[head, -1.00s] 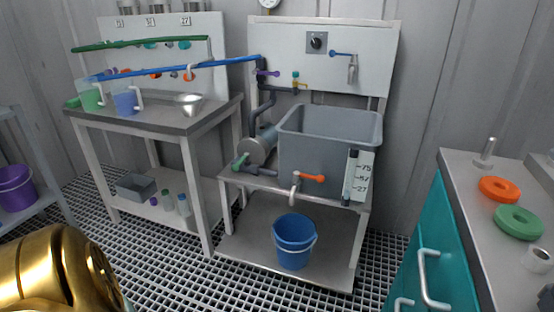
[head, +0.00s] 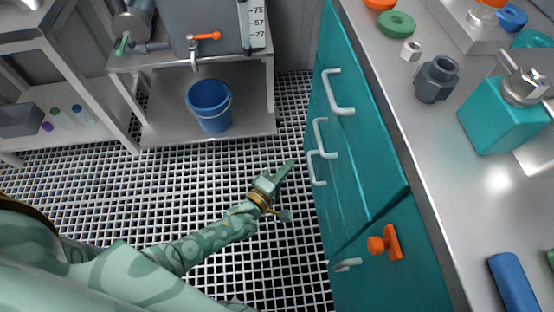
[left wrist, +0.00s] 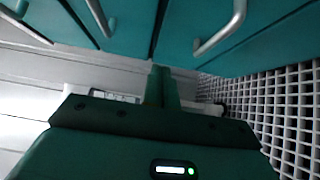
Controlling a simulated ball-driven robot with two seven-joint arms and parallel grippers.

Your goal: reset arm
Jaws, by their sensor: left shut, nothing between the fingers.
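My left gripper (head: 284,172) is in the head view, at the end of my pale green patterned arm that comes in from the left. It is shut and empty, above the grated floor and just left of the teal cabinet (head: 385,185). In the left wrist view my left gripper (left wrist: 162,85) points up the picture, its fingers together, with the teal cabinet front and its handles (left wrist: 222,30) beyond. My right gripper is in neither view.
An orange valve handle (head: 384,243) sticks out from the cabinet's lower front. The steel countertop (head: 440,150) carries a dark grey nut-like part (head: 436,80) and a teal block (head: 503,113). A blue bucket (head: 209,104) stands on the low shelf. The grated floor (head: 190,185) is open.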

